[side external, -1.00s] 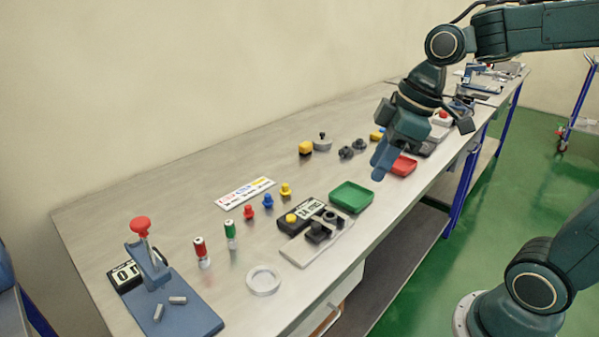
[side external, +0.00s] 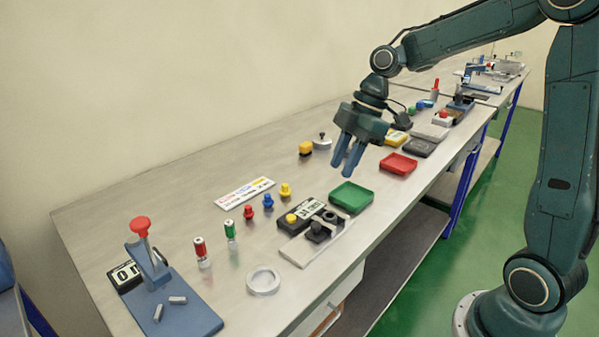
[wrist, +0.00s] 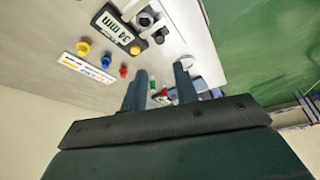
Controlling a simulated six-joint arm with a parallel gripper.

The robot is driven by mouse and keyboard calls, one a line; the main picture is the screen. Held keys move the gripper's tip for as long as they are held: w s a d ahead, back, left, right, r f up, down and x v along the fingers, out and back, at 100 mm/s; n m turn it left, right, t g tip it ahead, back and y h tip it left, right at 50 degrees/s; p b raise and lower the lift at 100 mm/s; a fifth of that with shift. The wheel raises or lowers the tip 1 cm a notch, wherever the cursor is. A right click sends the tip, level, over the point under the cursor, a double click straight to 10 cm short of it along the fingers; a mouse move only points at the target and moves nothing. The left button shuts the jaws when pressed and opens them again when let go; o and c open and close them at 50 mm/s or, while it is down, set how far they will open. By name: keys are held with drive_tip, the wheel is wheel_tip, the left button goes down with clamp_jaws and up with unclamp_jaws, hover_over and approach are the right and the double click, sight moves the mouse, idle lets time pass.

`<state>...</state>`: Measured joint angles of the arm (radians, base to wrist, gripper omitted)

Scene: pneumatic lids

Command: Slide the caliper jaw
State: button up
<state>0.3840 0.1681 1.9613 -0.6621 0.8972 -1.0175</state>
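The caliper (side external: 310,210) lies on the bench on a pale base plate, with a dark body, a digital display, a yellow button and black jaw blocks. In the wrist view, the caliper display (wrist: 118,28) reads what looks like 34 mm, and a black jaw block (wrist: 145,18) with a round knob shows beside it. My gripper (side external: 341,172) is above the bench, behind the green tray and apart from the caliper. Its two blue fingers point down with a gap between them and nothing in it. The gap also shows in the wrist view (wrist: 160,76).
A green tray (side external: 351,197) stands beside the caliper, and a red tray (side external: 398,164) farther back. Small red, blue and yellow pegs (side external: 268,201) stand to the left. A pale ring (side external: 263,281) and a blue stand with a red knob (side external: 140,226) are in front.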

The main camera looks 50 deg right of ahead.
sight(316, 224)
drive_tip(key=shift+f, duration=0.1)
drive_tip(key=x, duration=1.3)
drive_tip(key=shift+a+f, duration=0.15)
drive_tip(key=shift+f, duration=0.1)
clamp_jaws()
